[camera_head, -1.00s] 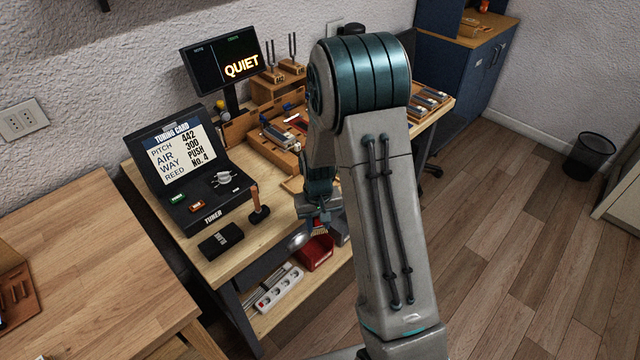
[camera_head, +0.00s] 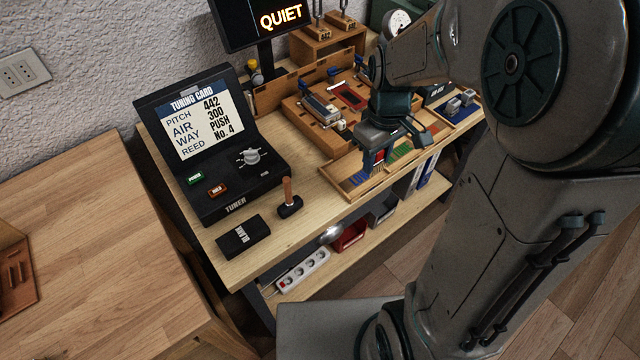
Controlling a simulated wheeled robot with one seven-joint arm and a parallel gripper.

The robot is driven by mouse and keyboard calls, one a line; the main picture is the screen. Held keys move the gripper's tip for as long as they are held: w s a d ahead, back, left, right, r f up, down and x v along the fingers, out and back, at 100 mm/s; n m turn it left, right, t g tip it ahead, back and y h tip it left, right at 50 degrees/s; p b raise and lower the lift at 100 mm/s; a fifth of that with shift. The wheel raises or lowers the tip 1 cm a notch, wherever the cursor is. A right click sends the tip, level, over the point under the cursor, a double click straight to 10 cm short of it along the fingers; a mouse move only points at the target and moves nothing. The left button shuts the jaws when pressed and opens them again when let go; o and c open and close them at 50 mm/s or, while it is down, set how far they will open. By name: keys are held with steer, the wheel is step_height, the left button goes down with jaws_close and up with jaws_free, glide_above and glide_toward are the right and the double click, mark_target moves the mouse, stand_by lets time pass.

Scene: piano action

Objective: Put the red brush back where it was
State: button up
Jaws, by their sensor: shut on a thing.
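My gripper (camera_head: 377,162) points down over the long wooden tray (camera_head: 338,183) at the front edge of the workbench. It is shut on the red brush (camera_head: 379,156); only a small red patch shows between the fingers. The tray has coloured sections: blue (camera_head: 359,179) at its left, green (camera_head: 401,150) right of the fingers, and orange (camera_head: 433,129) further right. The section right under my gripper is hidden by the fingers. I cannot tell whether the brush touches the tray.
The black tuner (camera_head: 225,150), a wooden-handled tool (camera_head: 289,198) and a black box (camera_head: 243,237) stand left of the tray. A wooden fixture (camera_head: 310,122) lies behind it. A red bin (camera_head: 350,235) and a power strip (camera_head: 302,270) sit on the lower shelf.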

steer(key=p, duration=0.2)
glide_above(321, 197)
step_height(321, 197, down, 7)
steer(key=shift+r, duration=0.15)
steer(key=shift+a+f, duration=0.1)
steer(key=shift+f, duration=1.95)
steer(key=shift+f, duration=0.15)
steer(key=o, duration=1)
